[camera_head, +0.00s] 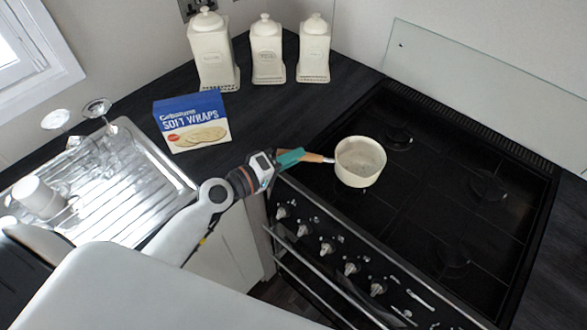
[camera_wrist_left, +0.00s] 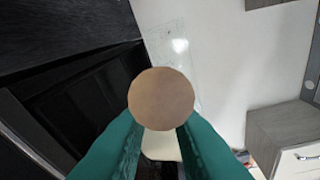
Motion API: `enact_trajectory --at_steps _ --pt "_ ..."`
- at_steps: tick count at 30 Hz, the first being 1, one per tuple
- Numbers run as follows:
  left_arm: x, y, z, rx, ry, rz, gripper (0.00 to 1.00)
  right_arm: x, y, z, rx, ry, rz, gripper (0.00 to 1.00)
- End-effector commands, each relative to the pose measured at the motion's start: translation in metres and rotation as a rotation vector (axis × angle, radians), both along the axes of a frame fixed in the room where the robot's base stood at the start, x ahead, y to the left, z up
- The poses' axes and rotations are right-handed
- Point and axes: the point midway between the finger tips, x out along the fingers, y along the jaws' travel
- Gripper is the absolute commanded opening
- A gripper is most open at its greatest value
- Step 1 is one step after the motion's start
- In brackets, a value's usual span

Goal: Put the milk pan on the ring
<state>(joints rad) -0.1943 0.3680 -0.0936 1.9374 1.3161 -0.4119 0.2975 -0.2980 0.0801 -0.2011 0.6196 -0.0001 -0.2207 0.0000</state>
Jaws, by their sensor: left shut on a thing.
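The milk pan (camera_head: 360,163) is cream, with a wooden handle (camera_head: 314,157) pointing left. It is over the front left part of the black hob (camera_head: 425,195); I cannot tell whether it touches the surface. My left gripper (camera_head: 291,158), with green fingers, is shut on the pan's handle. In the left wrist view the round wooden handle end (camera_wrist_left: 161,99) sits between the green fingers (camera_wrist_left: 160,140), and most of the pan is hidden behind it. A ring (camera_head: 397,138) lies behind the pan, and others (camera_head: 488,186) are to the right. My right gripper is not in view.
Three cream canisters (camera_head: 267,50) stand at the back of the counter. A blue and white soft wraps box (camera_head: 192,121) stands left of the hob. A steel sink drainer (camera_head: 110,190) with glasses and a white mug (camera_head: 38,197) is at left. Oven knobs (camera_head: 326,249) line the front.

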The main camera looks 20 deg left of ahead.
Motion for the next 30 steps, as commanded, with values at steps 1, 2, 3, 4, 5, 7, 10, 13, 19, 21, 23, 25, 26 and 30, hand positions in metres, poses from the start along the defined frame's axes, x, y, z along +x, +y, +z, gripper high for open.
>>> enact_trajectory --at_steps 1,2,3,4,5,7,10,13,19,21,23,25,26,30 --pt "0.001 0.0 -0.005 -0.005 -0.001 0.002 0.0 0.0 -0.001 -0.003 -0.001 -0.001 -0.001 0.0" --pt "0.0 0.0 -0.009 -0.006 -0.001 0.003 0.0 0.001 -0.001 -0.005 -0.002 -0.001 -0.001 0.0" --pt "0.0 0.0 -0.015 -0.005 -0.001 0.004 0.0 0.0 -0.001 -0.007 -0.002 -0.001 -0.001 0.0" --pt "0.0 0.0 -0.019 -0.007 0.0 0.004 0.0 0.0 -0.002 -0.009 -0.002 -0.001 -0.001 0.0" --pt "0.001 0.0 -0.024 -0.006 0.0 0.004 0.0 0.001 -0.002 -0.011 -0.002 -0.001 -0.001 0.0" --pt "0.001 0.0 -0.031 -0.006 -0.001 0.003 0.0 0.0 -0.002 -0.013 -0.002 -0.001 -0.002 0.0" --pt "0.001 0.0 -0.035 -0.004 -0.002 0.003 0.0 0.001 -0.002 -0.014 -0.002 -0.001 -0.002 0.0" --pt "0.001 0.0 -0.034 -0.004 -0.003 0.003 0.0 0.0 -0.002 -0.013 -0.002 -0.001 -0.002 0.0" --pt "0.001 0.0 -0.036 -0.004 -0.003 0.002 0.0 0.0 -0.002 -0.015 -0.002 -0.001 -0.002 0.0" --pt "0.001 0.0 -0.038 -0.004 -0.003 0.002 0.0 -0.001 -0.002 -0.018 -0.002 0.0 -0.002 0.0" --pt "0.0 0.0 -0.039 0.0 0.0 0.001 0.27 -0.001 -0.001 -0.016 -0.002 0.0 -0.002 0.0" --pt "0.0 0.0 -0.039 0.001 0.001 0.0 0.38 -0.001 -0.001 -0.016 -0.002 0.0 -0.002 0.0" --pt "0.0 0.0 -0.039 0.001 0.001 0.0 0.41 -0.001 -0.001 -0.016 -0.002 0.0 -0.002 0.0" --pt "0.0 0.0 -0.039 0.001 0.001 0.0 0.41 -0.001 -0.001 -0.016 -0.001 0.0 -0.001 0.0"
